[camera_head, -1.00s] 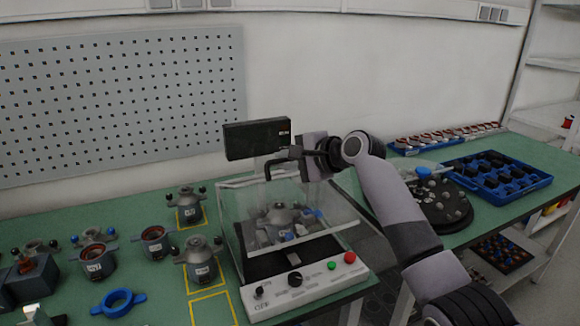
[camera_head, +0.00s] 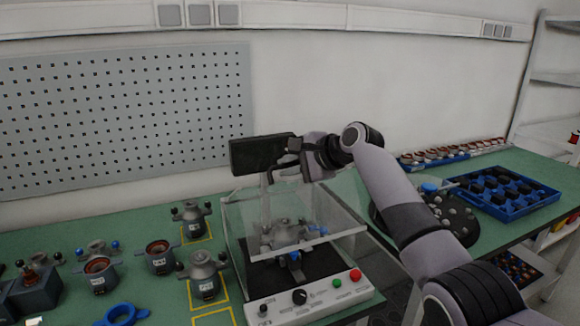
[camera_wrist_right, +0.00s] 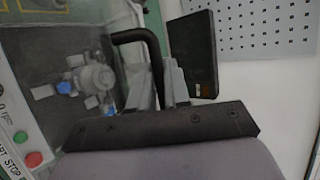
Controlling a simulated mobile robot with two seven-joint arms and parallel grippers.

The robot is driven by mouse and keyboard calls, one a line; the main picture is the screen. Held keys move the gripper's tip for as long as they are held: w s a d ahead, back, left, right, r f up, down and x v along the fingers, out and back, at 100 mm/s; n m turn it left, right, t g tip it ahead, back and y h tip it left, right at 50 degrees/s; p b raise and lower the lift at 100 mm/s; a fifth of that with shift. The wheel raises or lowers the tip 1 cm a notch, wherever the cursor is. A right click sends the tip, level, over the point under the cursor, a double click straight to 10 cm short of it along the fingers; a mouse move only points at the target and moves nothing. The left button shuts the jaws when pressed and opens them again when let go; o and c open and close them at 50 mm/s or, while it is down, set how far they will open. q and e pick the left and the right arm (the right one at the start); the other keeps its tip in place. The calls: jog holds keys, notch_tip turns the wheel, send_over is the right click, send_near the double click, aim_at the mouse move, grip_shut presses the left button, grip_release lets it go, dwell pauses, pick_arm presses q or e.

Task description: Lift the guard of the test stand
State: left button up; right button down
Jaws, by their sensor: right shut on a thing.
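The test stand's guard (camera_head: 341,194) is a clear box in the head view, with its pale front lower edge (camera_head: 325,238) held above the control panel of the test stand (camera_head: 318,298). My right gripper (camera_head: 284,165) is at the top of the guard, beside the black display. In the right wrist view, the gripper (camera_wrist_right: 170,92) is shut on the guard's black bent handle (camera_wrist_right: 133,37). A grey stator housing (camera_head: 284,234) sits inside the stand, seen through the clear guard. My left gripper is not in view.
The black display (camera_head: 262,154) stands close behind my right gripper. Several grey motor housings (camera_head: 204,276) and a blue ring (camera_head: 121,314) are on the green table to the left. A round dark tray (camera_head: 448,216) and a blue tray (camera_head: 548,197) lie to the right.

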aim_at(312, 187)
jog(key=c, duration=1.4)
grip_release()
jog(key=shift+c, duration=0.2)
jog(key=shift+s+d, duration=0.1)
jog(key=shift+b+v, duration=0.7)
jog(key=shift+v, duration=2.8)
